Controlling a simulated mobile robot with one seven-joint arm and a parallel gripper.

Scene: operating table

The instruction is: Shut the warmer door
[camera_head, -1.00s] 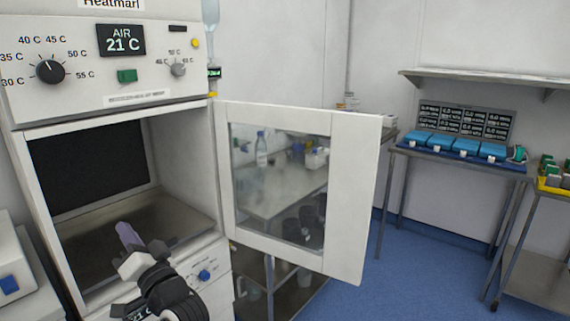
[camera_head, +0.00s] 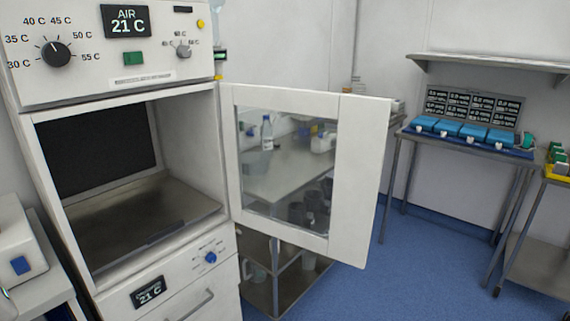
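The warmer (camera_head: 190,88) stands at the left, with a control panel above its open cabinet. Its door (camera_head: 362,180) has a white frame and a glass window, and is swung wide open to the right, hinged at the cabinet's right edge. The inside of the warmer (camera_head: 150,205) shows a bare metal floor and a dark back panel. A bottle and a bench show through the door's glass. My gripper is not in view.
A metal shelf trolley (camera_head: 262,290) stands behind and below the door. A table with blue devices (camera_head: 450,128) stands at the back right, beside another trolley (camera_head: 540,250). The blue floor (camera_head: 400,285) in front of the door's right side is clear.

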